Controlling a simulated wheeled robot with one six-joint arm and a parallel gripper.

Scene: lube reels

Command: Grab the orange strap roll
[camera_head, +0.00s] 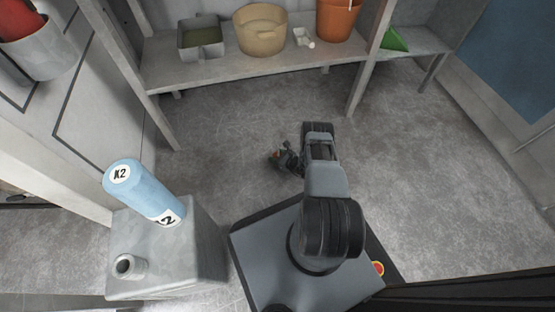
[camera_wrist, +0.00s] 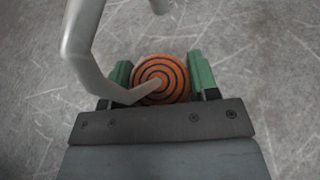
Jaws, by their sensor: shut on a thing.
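The orange strap roll (camera_wrist: 161,79), with dark spiral rings on its face, sits between the two green fingertips of my gripper (camera_wrist: 160,80) in the wrist view. My gripper is shut on it. A bent grey bar (camera_wrist: 84,50) crosses in front of the roll and ends near its middle; I cannot tell whether it is joined to it. In the head view my gripper (camera_head: 284,160) is small and partly hidden by my arm, with a bit of orange at its left side. Bare floor shows behind the roll.
A grey block (camera_head: 205,245) with a leaning blue cylinder (camera_head: 145,188) marked K2 stands at left. A shelf (camera_head: 240,70) at the back holds a grey bin (camera_head: 201,38), a tan tub (camera_head: 260,30) and an orange bucket (camera_head: 338,18). The floor at right is clear.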

